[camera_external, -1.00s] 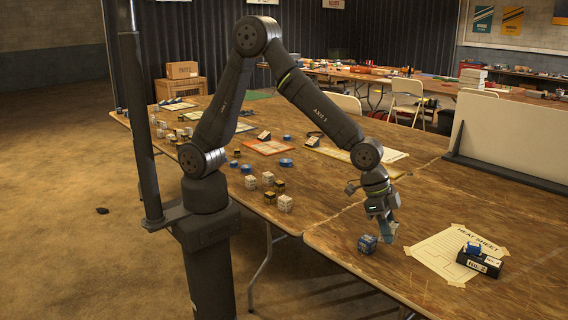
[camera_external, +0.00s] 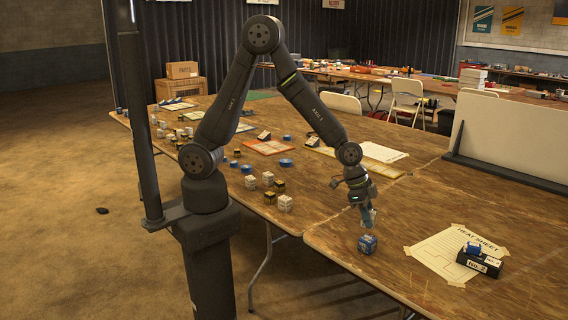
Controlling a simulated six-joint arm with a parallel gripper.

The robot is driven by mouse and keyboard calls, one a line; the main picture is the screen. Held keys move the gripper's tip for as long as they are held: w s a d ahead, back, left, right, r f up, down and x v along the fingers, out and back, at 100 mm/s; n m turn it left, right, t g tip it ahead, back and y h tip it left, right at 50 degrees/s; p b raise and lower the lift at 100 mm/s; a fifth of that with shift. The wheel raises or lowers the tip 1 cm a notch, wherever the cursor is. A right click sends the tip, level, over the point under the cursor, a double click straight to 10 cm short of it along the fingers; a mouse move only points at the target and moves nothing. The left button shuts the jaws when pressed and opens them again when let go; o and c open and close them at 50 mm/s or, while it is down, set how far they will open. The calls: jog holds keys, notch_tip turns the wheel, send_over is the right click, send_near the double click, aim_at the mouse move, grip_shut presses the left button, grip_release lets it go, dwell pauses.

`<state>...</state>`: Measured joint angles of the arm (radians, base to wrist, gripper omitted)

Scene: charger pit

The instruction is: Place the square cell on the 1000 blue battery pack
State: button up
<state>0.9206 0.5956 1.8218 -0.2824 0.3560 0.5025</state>
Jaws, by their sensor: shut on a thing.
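A blue block with pale markings (camera_external: 367,244), which looks like the blue battery pack, stands on the near wooden table. The number on it is too small to read. My gripper (camera_external: 368,222) points down just above this block, its pale blue fingers close over the top. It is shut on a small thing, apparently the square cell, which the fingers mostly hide. I cannot tell whether the cell touches the pack.
Several white, black and blue blocks (camera_external: 268,178) sit on the left table. A pale panel (camera_external: 515,145) stands behind.

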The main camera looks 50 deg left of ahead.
aim_at(368, 238)
jog(key=shift+w+a+f, duration=0.1)
jog(key=shift+w+f, duration=0.4)
jog(key=shift+w, duration=0.25)
jog(key=shift+f, duration=2)
jog(key=shift+f, duration=0.2)
jog(key=o, duration=1.1)
jog(key=shift+c, duration=0.2)
jog(key=shift+r, duration=0.1)
jog(key=shift+a+r, duration=0.1)
jog(key=shift+r, duration=0.45)
jog(key=v, duration=1.1)
